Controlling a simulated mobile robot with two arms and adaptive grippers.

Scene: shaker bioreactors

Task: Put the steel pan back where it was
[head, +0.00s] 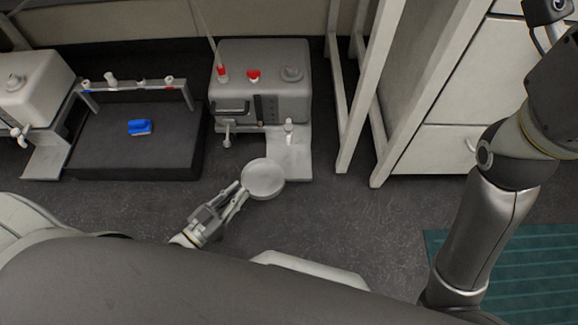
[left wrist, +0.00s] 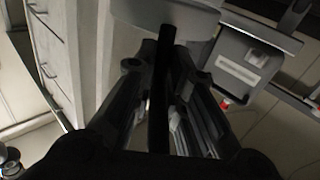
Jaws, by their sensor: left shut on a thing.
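The steel pan (head: 263,180) is a shallow, round, light grey dish in the middle of the head view. My left gripper (head: 240,193) is shut on its near left side. In the head view the pan overlaps the front left corner of the light plate (head: 297,165) before the grey bioreactor unit; whether it touches the plate I cannot tell. In the left wrist view the pan's pale edge (left wrist: 165,14) shows at the top, beyond my fingers. A dark bar between the fingers there is unclear. My right arm stands at the right; its gripper does not show.
The grey bioreactor unit (head: 262,85) with red caps stands behind the pan. A black platform (head: 135,150) with a blue item (head: 140,127) is to its left, another white unit (head: 32,80) further left. A white frame leg (head: 358,110) and drawer cabinet (head: 445,145) stand right.

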